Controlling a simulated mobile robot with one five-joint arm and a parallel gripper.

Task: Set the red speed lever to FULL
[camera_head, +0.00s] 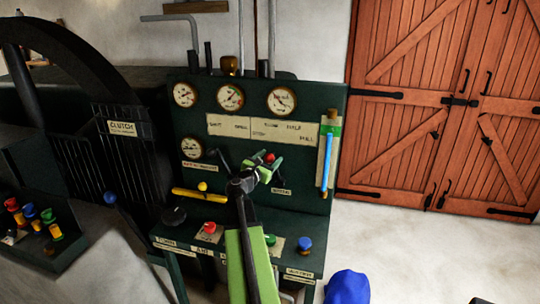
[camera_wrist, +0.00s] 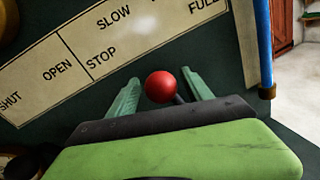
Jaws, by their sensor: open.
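The red speed lever's round knob (camera_wrist: 160,87) sits between the two fingers of my gripper (camera_wrist: 158,95) in the wrist view. The fingers are apart, with a gap on each side of the knob. The knob also shows in the head view (camera_head: 269,157), just by my gripper (camera_head: 266,168). A label plate (camera_wrist: 120,45) above the knob reads STOP, SLOW and FULL from left to right. Most of the lever's shaft is hidden by my gripper.
A yellow lever (camera_head: 200,195) lies left of my gripper. A blue tube gauge (camera_head: 327,160) stands on the panel's right. Red (camera_head: 209,228) and blue (camera_head: 305,243) knobs sit on the ledge below.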

